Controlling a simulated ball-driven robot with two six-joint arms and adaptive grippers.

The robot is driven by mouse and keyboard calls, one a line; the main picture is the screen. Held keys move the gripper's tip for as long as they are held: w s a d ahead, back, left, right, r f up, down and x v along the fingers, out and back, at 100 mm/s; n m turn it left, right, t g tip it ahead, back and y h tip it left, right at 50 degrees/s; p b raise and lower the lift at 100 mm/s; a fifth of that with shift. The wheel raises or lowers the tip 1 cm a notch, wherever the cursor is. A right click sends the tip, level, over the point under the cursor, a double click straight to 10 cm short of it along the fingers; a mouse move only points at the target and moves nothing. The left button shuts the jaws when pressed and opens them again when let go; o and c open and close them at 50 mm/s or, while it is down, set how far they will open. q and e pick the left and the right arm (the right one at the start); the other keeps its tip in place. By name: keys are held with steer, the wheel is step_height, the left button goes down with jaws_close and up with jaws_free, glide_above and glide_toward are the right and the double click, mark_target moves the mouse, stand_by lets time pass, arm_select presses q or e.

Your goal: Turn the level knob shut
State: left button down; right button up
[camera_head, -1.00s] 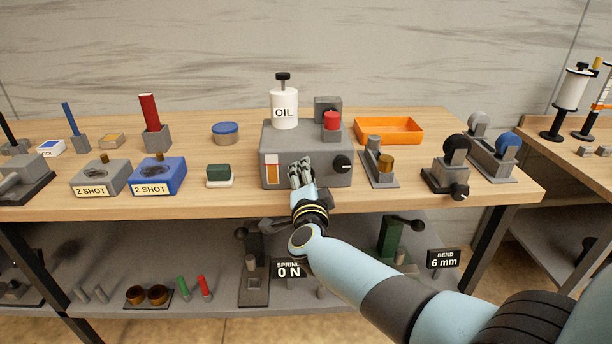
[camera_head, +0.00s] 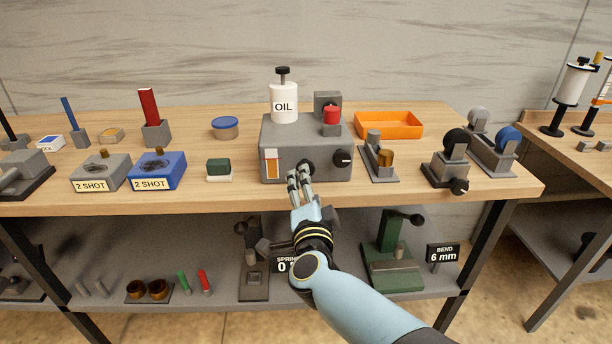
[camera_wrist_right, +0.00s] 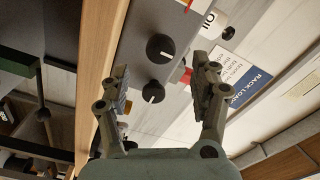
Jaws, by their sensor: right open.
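A grey box (camera_head: 325,168) stands on the bench with a white OIL bottle (camera_head: 284,103) and a red button (camera_head: 332,116) on top. Its front has an amber gauge (camera_head: 271,165), a left black knob (camera_head: 308,167) and a right black knob (camera_head: 342,158) with a white mark. No label shows which is the level knob. My right gripper (camera_head: 299,177) is open and empty in front of the left knob, partly covering it. The right wrist view shows both knobs, left (camera_wrist_right: 160,47) and right (camera_wrist_right: 153,92), beyond the spread fingers (camera_wrist_right: 163,88). My left gripper is out of view.
Right of the box stand a brass part on a grey stand (camera_head: 384,160), an orange tray (camera_head: 389,125) and a wheel fixture (camera_head: 449,165). A green block (camera_head: 218,169) sits to the left. The bench front before the box is otherwise clear.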

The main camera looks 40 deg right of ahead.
steer(key=v, duration=0.5)
steer(key=shift+a, duration=0.1)
steer(key=shift+f, duration=0.1)
steer(key=s+f+n+g+y+b, duration=0.2)
steer(key=s+f+n+b, duration=0.3)
steer(key=f, duration=0.7)
steer(key=s+a+f+n+g+y+b, duration=0.1)
steer(key=s+f+n+y, duration=0.35)
steer(key=f, duration=0.75)
steer(key=s+f+n+g+y+b, duration=0.1)
steer(key=s+f+n+g+b, duration=0.15)
steer(key=s+f, duration=0.65)
steer(key=s+f+n+g+b, duration=0.1)
steer(key=s+f+n+g, duration=0.1)
steer(key=s+f, duration=0.4)
steer(key=s+d+f+n+g+b, duration=0.1)
steer(key=s+f+n+g, duration=0.2)
steer(key=s+f, duration=0.3)
steer(key=s+d+f+n+g+b, duration=0.1)
steer(key=s+f+g, duration=0.3)
steer(key=s, duration=1)
step_height(320, 180, down, 2)
steer(key=shift+s+d+n+y, duration=0.2)
steer(key=shift+s+n+y, duration=0.15)
steer(key=shift+n, duration=0.35)
